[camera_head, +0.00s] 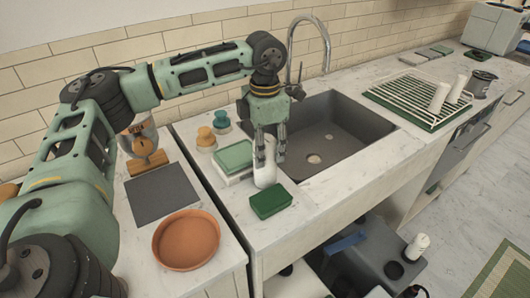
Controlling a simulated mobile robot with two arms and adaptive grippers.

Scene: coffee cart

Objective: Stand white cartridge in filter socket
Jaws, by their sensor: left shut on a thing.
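My left gripper (268,160) points down at the front left of the sink and is shut on a white cylinder (265,175), which looks like the white cartridge. The cylinder is upright; I cannot tell whether its bottom touches the counter. Below the counter front, a grey unit (362,262) has a dark round opening (394,270), which may be the filter socket. Another white cylinder (417,246) stands upright beside that opening. My right gripper is not in view.
A green sponge (270,201) lies just in front of the held cylinder, and a green-topped box (234,158) is left of it. The sink (340,140) is behind right. A rack (405,88) with white cylinders is farther right. A terracotta dish (187,239) sits front left.

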